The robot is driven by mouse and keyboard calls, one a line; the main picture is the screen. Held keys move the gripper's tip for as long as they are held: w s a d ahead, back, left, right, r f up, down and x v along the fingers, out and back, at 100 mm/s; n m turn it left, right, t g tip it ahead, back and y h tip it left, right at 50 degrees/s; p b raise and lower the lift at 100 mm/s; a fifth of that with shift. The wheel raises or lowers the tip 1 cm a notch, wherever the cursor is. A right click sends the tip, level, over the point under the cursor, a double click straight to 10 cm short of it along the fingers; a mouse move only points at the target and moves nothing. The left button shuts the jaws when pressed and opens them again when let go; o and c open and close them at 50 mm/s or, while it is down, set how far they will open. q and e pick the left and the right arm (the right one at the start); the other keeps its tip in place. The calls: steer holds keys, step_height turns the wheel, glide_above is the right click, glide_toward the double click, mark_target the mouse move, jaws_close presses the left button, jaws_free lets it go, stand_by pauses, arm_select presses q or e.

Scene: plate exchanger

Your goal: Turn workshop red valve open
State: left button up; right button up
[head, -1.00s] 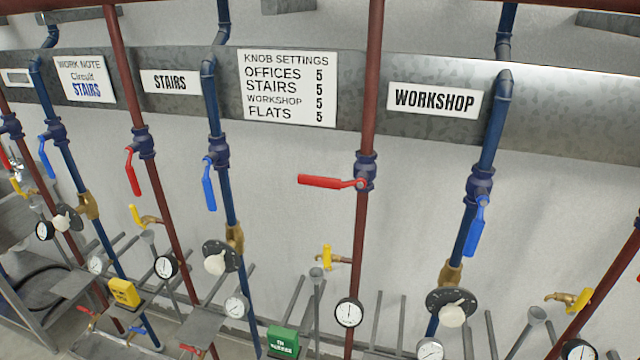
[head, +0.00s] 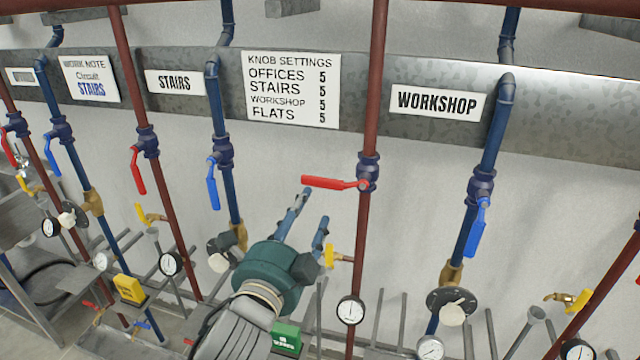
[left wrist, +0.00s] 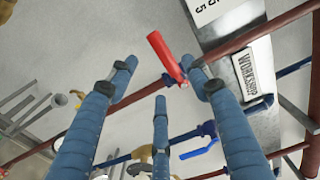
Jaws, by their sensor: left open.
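The workshop red valve handle (head: 335,183) sticks out level to the left from its dark blue valve body (head: 368,172) on the red pipe, left of the WORKSHOP sign (head: 437,102). The handle lies across the pipe. My left gripper (head: 309,208) is open and empty, below and left of the handle, with its fingers pointing up. In the left wrist view the red handle (left wrist: 166,57) shows beyond and between the spread blue fingers (left wrist: 160,85), not touched as far as I can tell. My right gripper is not in view.
A blue handle (head: 476,228) hangs along the blue pipe on the right. A yellow-handled tap (head: 333,256) and a gauge (head: 350,310) sit below the red valve. The sign KNOB SETTINGS (head: 291,89) is behind. Wall space left of the red pipe is clear.

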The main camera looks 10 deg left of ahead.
mark_target(319, 188)
arm_select(q)
steer(key=w+p, duration=0.1)
steer(key=w, duration=0.4)
steer(key=w+p, duration=0.1)
steer(key=w, duration=0.4)
steer(key=shift+w+d+p, duration=0.2)
steer(key=shift+w+p, duration=0.15)
steer(key=shift+p, duration=0.05)
jaws_close()
